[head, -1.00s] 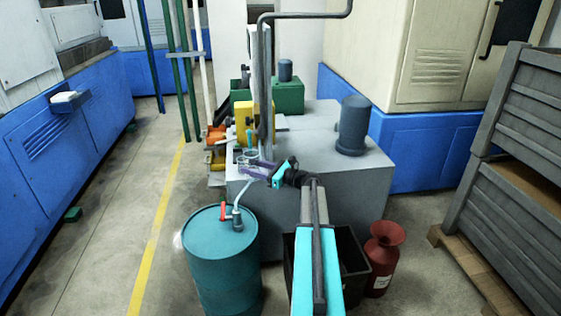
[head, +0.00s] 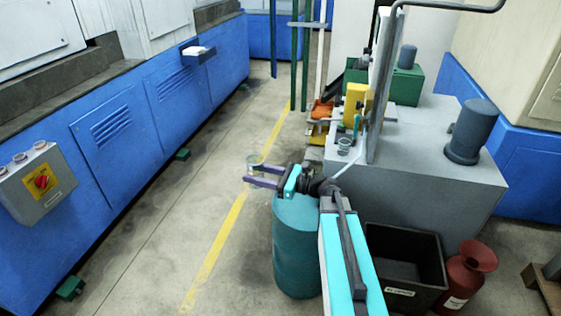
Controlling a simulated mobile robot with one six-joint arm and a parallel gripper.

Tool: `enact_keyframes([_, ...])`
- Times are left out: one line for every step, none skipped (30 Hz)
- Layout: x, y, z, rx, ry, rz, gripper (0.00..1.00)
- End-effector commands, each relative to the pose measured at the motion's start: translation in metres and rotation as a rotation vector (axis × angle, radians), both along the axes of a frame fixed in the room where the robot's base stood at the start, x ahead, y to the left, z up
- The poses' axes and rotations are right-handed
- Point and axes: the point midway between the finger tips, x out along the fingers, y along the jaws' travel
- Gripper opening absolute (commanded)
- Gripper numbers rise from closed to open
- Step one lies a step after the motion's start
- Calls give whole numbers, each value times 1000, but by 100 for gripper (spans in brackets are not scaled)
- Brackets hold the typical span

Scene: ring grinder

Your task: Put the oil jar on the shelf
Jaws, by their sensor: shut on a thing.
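My gripper (head: 252,174) is shut on a small clear glass jar (head: 253,160), which I take to be the oil jar. The jar is small in view and partly hidden by the purple fingers. My gripper holds it in the air, left of the grey tank and above the floor near the yellow line. A second glass jar (head: 343,147) stands on the grey tank's near left corner. A small blue shelf (head: 199,58) juts from the blue machine at the upper left, with a white item (head: 197,50) on it. I cannot tell if this is the task's shelf.
A teal drum (head: 296,250) stands just below my gripper. The grey tank (head: 430,160), a black bin (head: 405,268) and a red can (head: 467,275) are to the right. A grey switch box (head: 37,183) is on the left machine. The aisle floor (head: 165,200) is clear.

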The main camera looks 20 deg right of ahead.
Motion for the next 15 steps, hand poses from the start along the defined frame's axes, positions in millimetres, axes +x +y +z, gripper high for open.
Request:
enact_keyframes([-12, 16, 5, 0, 0, 21, 21])
enact_keyframes([-17, 23, 6, 0, 0, 31, 21])
enact_keyframes([-23, 30, 7, 0, 0, 42, 21])
enact_keyframes([-26, 35, 8, 0, 0, 49, 21])
enact_keyframes([-30, 39, 9, 0, 0, 55, 21])
enact_keyframes([-34, 43, 9, 0, 0, 62, 21])
enact_keyframes([-36, 46, 10, 0, 0, 67, 21])
enact_keyframes([-39, 48, 10, 0, 0, 71, 21])
enact_keyframes([-41, 49, 11, 1, -1, 75, 21])
enact_keyframes([-43, 50, 11, 1, -1, 78, 21])
enact_keyframes([-44, 51, 12, 1, -1, 80, 21])
enact_keyframes([-44, 51, 12, 1, -1, 81, 21])
enact_keyframes([-45, 52, 12, 1, -1, 82, 21])
enact_keyframes([-45, 52, 12, 1, -1, 83, 21])
enact_keyframes([-45, 52, 12, 1, -1, 83, 21])
